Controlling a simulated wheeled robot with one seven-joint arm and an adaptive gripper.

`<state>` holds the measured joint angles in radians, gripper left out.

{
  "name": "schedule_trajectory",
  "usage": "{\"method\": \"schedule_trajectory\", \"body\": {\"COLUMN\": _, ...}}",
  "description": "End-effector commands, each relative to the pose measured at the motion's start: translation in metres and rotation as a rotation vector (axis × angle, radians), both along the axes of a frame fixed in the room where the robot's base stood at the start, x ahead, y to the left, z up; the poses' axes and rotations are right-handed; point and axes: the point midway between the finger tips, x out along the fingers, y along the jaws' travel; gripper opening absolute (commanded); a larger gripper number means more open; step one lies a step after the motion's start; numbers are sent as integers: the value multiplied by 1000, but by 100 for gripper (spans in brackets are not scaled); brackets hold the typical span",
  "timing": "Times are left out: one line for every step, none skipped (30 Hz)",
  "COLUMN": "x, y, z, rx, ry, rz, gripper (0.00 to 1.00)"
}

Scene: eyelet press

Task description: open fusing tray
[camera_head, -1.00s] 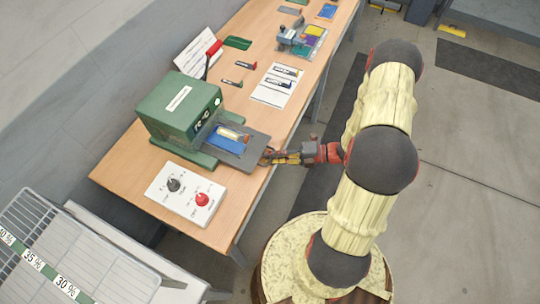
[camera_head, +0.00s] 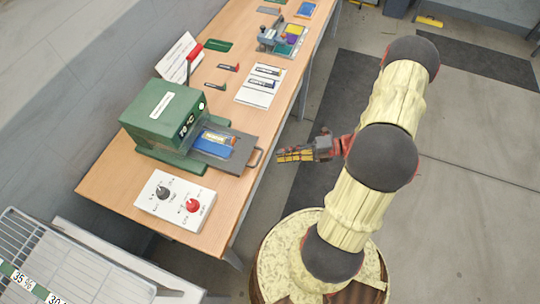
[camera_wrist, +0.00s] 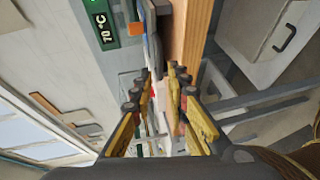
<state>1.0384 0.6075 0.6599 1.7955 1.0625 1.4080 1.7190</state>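The green fusing press (camera_head: 165,115) stands on the wooden table. Its grey fusing tray (camera_head: 238,158) sticks out of the front toward the table's edge, with a blue piece (camera_head: 212,143) and an orange-and-white strip (camera_head: 218,137) on it. The tray's dark handle (camera_head: 257,158) is at its outer end. My gripper (camera_head: 279,156) is just right of the handle, apart from it and beyond the table edge. In the wrist view my gripper (camera_wrist: 162,85) has its yellow fingers spread with a gap and nothing held. The press's green display (camera_wrist: 101,22) reads 70 °C there.
A white control box (camera_head: 175,200) with a black knob and a red button sits in front of the press. A white sheet with small tools (camera_head: 260,88) lies behind the tray. A wire rack (camera_head: 80,262) stands at lower left.

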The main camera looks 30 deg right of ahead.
Motion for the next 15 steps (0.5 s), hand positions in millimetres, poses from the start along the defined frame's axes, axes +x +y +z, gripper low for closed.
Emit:
{"method": "schedule_trajectory", "body": {"x": -4, "y": -7, "z": 1, "rx": 0, "ry": 0, "rz": -4, "gripper": 16}}
{"method": "schedule_trajectory", "body": {"x": -6, "y": -10, "z": 2, "rx": 0, "ry": 1, "rz": -2, "gripper": 16}}
{"method": "schedule_trajectory", "body": {"x": -9, "y": -14, "z": 3, "rx": 2, "ry": 1, "rz": -2, "gripper": 16}}
{"method": "schedule_trajectory", "body": {"x": -10, "y": -17, "z": 4, "rx": 2, "ry": 1, "rz": -2, "gripper": 16}}
{"method": "schedule_trajectory", "body": {"x": -11, "y": -19, "z": 4, "rx": 2, "ry": 1, "rz": -2, "gripper": 16}}
{"method": "schedule_trajectory", "body": {"x": -13, "y": -21, "z": 5, "rx": 1, "ry": 0, "rz": -1, "gripper": 16}}
{"method": "schedule_trajectory", "body": {"x": -14, "y": -22, "z": 5, "rx": 1, "ry": 0, "rz": 0, "gripper": 16}}
{"method": "schedule_trajectory", "body": {"x": -14, "y": -23, "z": 5, "rx": 1, "ry": 0, "rz": 0, "gripper": 16}}
{"method": "schedule_trajectory", "body": {"x": -15, "y": -24, "z": 6, "rx": 1, "ry": 0, "rz": 0, "gripper": 16}}
{"method": "schedule_trajectory", "body": {"x": -15, "y": -24, "z": 6, "rx": 2, "ry": 1, "rz": 0, "gripper": 16}}
{"method": "schedule_trajectory", "body": {"x": -15, "y": -24, "z": 6, "rx": 2, "ry": 1, "rz": 0, "gripper": 16}}
{"method": "schedule_trajectory", "body": {"x": -15, "y": -24, "z": 6, "rx": 2, "ry": 1, "rz": 1, "gripper": 16}}
{"method": "schedule_trajectory", "body": {"x": -15, "y": -24, "z": 6, "rx": 2, "ry": 1, "rz": 1, "gripper": 16}}
{"method": "schedule_trajectory", "body": {"x": -15, "y": -24, "z": 6, "rx": 2, "ry": 1, "rz": 1, "gripper": 16}}
{"method": "schedule_trajectory", "body": {"x": -15, "y": -24, "z": 6, "rx": 2, "ry": 1, "rz": 1, "gripper": 16}}
